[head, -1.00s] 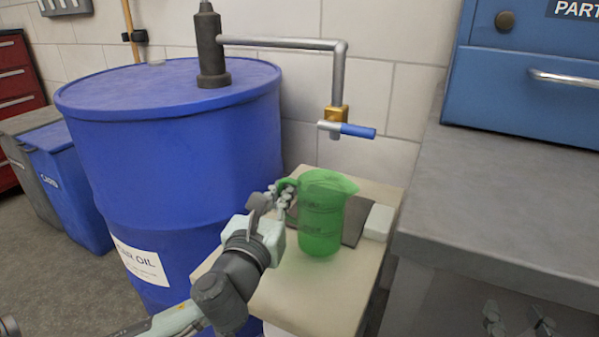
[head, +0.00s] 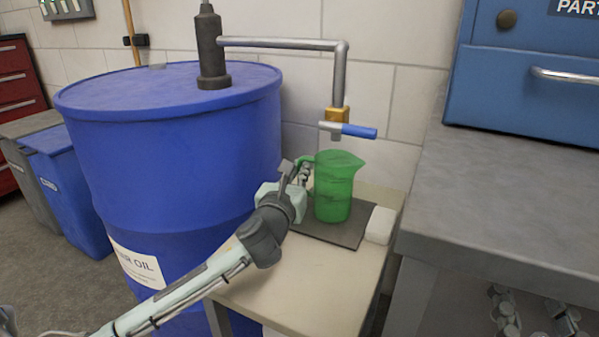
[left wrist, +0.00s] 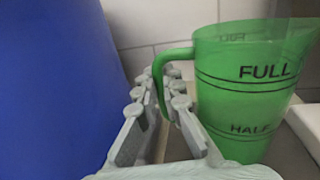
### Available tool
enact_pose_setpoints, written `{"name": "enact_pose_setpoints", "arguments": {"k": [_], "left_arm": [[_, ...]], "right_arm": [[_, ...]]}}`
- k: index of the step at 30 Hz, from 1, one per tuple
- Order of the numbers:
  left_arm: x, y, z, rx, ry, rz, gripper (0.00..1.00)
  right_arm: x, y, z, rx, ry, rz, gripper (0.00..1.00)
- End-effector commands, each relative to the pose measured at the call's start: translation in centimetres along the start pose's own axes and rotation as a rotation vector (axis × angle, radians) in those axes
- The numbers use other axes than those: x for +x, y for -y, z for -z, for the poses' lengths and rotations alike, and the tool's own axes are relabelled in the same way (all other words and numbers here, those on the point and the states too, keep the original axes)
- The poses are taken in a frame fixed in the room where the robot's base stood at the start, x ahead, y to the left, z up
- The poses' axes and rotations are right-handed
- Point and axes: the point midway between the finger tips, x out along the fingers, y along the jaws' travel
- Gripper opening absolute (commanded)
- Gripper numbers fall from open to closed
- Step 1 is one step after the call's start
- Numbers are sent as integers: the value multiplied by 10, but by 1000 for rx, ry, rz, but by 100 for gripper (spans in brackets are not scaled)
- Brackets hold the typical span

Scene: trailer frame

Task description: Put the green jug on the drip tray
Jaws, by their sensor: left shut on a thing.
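The green jug (head: 333,190) is upright over the drip tray (head: 345,236), a dark flat plate on the small beige stand. Whether its base touches the tray or hangs just above it, I cannot tell. My left gripper (head: 304,174) is shut on the jug's handle, to the left of the jug body. In the left wrist view the jug (left wrist: 245,90) shows FULL and HALF marks, and its handle runs between the fingers. My right gripper (head: 535,314) shows at the bottom right, its fingers apart and empty, below the grey bench.
A tap with a blue handle (head: 358,131) hangs above the jug. A large blue drum (head: 170,160) stands close on the left. A white block (head: 380,226) lies at the tray's right. The grey bench (head: 500,200) bounds the right side. The stand's front (head: 300,285) is clear.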

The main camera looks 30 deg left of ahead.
Motion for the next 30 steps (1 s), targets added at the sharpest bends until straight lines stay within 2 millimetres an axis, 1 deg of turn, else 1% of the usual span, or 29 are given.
{"name": "enact_pose_setpoints", "arguments": {"k": [6,9,10,15,23,25,28,30], "left_arm": [[0,0,-1,0,1,0,0],[0,0,2,0,0,0,0],[0,0,3,0,0,-1,8],[0,0,2,0,0,-1,28],[0,0,2,0,1,-1,28],[0,0,-2,0,2,0,28],[-11,0,0,1,-1,2,28],[-23,0,0,2,-2,1,28]], "right_arm": [[0,0,1,0,-1,0,40],[0,0,2,1,-7,1,40],[0,1,2,2,-10,1,40],[0,1,3,2,-10,1,40],[0,0,2,1,-9,1,40],[0,0,2,1,-5,1,40],[0,0,-1,-1,13,-1,40],[0,-2,-6,-6,37,-4,40]]}}
